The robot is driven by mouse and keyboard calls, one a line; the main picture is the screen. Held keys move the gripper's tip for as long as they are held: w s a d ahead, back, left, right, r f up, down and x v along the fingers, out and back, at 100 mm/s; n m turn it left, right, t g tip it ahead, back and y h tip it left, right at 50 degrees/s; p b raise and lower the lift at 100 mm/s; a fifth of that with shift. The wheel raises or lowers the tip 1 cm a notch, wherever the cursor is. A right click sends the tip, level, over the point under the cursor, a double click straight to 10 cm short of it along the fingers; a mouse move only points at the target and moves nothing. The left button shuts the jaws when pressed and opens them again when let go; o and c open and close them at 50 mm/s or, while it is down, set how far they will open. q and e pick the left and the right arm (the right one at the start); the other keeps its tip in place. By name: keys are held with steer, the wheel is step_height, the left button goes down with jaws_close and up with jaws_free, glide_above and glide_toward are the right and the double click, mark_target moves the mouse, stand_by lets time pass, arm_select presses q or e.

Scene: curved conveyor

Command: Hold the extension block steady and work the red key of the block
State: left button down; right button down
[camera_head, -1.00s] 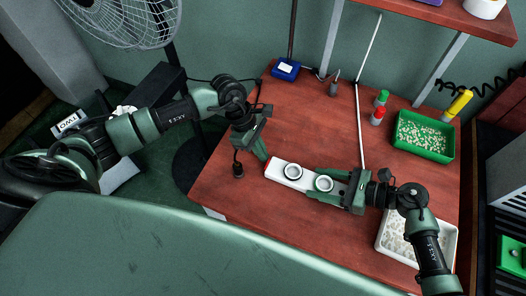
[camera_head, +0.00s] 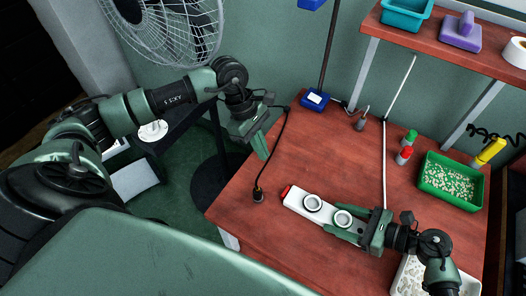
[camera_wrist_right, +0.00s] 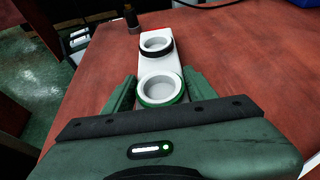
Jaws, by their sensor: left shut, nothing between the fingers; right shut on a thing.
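The white extension block (camera_head: 294,199) lies on the red-brown table, with two round sockets on top. Its red key (camera_head: 286,190) is at its left end and is uncovered. My right gripper (camera_head: 346,223) is shut on the block from the right end, a finger along each side. In the right wrist view the block (camera_wrist_right: 149,58) runs away from the fingers; the near socket has a green ring and the far one a dark ring. My left gripper (camera_head: 265,153) is shut and empty, raised up and left of the key, apart from the block.
A black plug with a cable (camera_head: 258,195) stands left of the block. A green bin (camera_head: 452,200) of small pieces, red and green bottles (camera_head: 404,155) and a white tray (camera_head: 404,285) are on the right. A shelf (camera_head: 440,48) overhangs the back. A fan stands behind my left arm.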

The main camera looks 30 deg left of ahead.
steer(key=shift+c, duration=2)
jaws_free()
steer(key=shift+d, duration=0.15)
steer(key=v, duration=1.2)
